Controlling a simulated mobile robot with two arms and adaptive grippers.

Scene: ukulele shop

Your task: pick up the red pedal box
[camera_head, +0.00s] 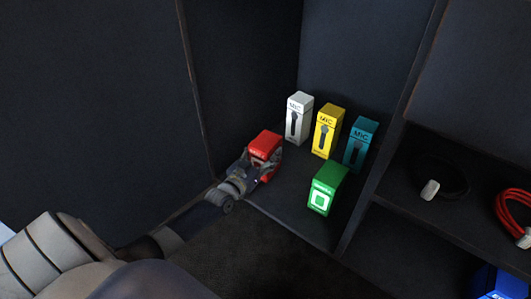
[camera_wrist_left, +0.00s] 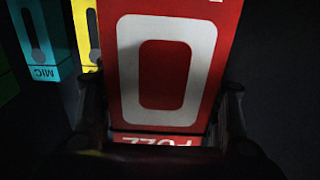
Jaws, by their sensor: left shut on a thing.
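The red pedal box (camera_head: 265,146) stands at the front left of a dark shelf compartment in the head view. My left gripper (camera_head: 257,174) reaches in from the left and is shut on it. In the left wrist view the red pedal box (camera_wrist_left: 170,60) fills the middle, with a white rounded frame on its face and upside-down lettering below. The fingers of my left gripper (camera_wrist_left: 163,125) lie on either side of it. I cannot tell whether the box is clear of the shelf floor. My right gripper is not in view.
White (camera_head: 298,119), yellow (camera_head: 327,131) and teal (camera_head: 360,144) mic boxes stand behind and right of the red box. A green box (camera_head: 326,188) stands at the front right. Dark walls bound the compartment. Coiled cables (camera_head: 515,212) lie on the right shelf.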

